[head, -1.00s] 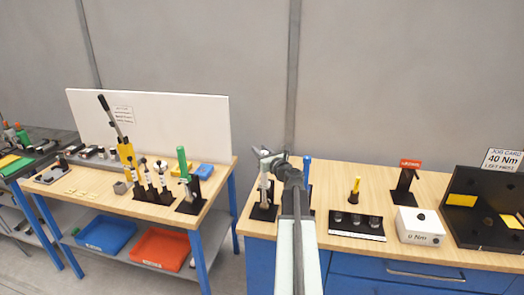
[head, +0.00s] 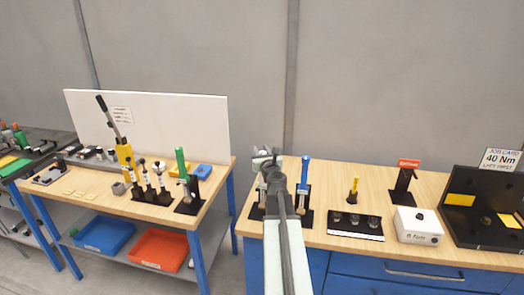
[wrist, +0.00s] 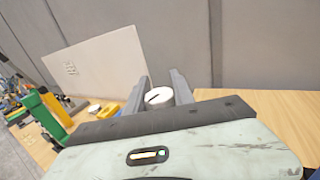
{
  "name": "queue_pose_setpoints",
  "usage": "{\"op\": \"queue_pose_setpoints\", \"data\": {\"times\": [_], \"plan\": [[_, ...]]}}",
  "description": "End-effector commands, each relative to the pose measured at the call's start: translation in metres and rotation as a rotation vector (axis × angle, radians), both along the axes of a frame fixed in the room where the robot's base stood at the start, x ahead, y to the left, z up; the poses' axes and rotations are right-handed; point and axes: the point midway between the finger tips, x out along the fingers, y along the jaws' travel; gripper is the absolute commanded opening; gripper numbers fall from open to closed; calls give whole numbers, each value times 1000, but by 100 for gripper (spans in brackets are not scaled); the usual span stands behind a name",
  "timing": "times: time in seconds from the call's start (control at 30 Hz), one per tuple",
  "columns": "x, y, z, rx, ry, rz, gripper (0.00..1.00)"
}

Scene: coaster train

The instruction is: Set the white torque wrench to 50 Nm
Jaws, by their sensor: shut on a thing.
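The white torque wrench (head: 262,189) stands upright in a black stand at the left end of the right bench, partly hidden by my arm. My gripper (head: 267,157) is at its top end. In the wrist view, a round white cap with a dark line (wrist: 159,96) sits between my two fingers, and my gripper (wrist: 160,92) is shut on it. The wrench's scale cannot be read. A blue-handled wrench (head: 305,172) stands just right of my arm. A white box (head: 418,226) with an "Nm" readout stands farther right; its digit looks like 6 or 0.
A job card (head: 502,159) reads 40 Nm above a black fixture (head: 480,238). A yellow-handled tool (head: 353,188), a row of sockets (head: 355,224) and a red-labelled stand (head: 402,186) share the bench. A green-handled wrench (head: 181,163) stands on the left bench.

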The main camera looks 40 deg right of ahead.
Motion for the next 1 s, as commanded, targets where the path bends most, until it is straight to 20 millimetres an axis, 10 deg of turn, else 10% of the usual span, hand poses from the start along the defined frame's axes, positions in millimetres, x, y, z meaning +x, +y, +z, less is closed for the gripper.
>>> {"op": "queue_pose_setpoints", "data": {"times": [1.0], "plan": [[-1, -1, 0, 0, 0, -65, 0]]}}
